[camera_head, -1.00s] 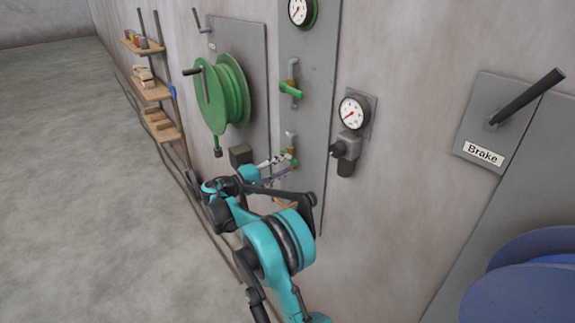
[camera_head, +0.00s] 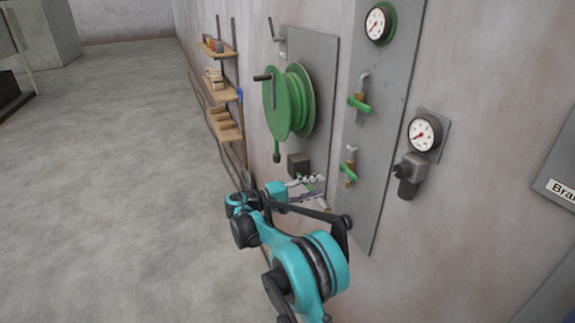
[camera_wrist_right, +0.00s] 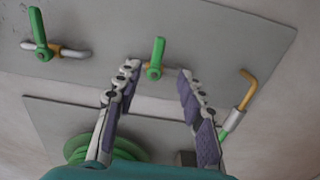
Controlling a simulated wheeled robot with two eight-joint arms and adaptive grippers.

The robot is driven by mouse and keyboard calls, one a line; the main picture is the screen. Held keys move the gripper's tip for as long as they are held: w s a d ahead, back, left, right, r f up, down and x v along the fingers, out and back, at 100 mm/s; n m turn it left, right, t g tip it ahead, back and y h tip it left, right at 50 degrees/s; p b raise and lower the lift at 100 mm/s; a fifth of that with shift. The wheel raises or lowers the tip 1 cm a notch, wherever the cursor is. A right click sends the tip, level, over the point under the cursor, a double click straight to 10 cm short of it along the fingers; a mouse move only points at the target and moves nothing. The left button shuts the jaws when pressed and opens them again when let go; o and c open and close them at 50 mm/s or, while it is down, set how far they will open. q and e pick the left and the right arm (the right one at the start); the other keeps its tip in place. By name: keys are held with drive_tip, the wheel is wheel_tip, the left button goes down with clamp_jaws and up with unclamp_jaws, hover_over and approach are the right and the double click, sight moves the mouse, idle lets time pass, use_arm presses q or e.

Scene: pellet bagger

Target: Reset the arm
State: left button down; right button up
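My right arm (camera_head: 315,265) is teal and black and reaches along the wall at lower centre in the head view. Its gripper (camera_head: 312,188) is left of and a little below the lower green-handled valve (camera_head: 348,172), apart from it. In the right wrist view the gripper (camera_wrist_right: 157,70) is open, with purple-padded fingers spread and nothing held. The lower valve's green handle (camera_wrist_right: 154,54) appears beyond and between the fingertips there. My left gripper is not in view.
A green hose reel (camera_head: 290,100), an upper green-handled valve (camera_head: 360,103), a gauge (camera_head: 424,133) and a black-knobbed regulator (camera_head: 408,172) are on the wall. Wooden shelves (camera_head: 222,90) stand farther left. The floor (camera_head: 110,180) at left is clear.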

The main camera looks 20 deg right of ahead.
drive_tip(key=s+f+n+t+y+b, duration=0.1)
drive_tip(key=s+t+y, duration=0.1)
drive_tip(key=s+y, duration=0.85)
drive_tip(key=s+a+f+t+y, duration=0.1)
drive_tip(key=s+a+f+y, duration=0.1)
drive_tip(key=s+a, duration=0.3)
drive_tip(key=s+a+f+m+t+y, duration=0.1)
drive_tip(key=s+a+f+y, duration=0.2)
drive_tip(key=s, duration=0.7)
drive_tip(key=s+a+f+t+y+b, duration=0.1)
drive_tip(key=s+a+f+t+y, duration=0.1)
drive_tip(key=s+a+f, duration=0.3)
drive_tip(key=shift+s+a+f+m, duration=0.2)
drive_tip(key=shift+s+a+m, duration=0.2)
drive_tip(key=shift+s+a, duration=0.6)
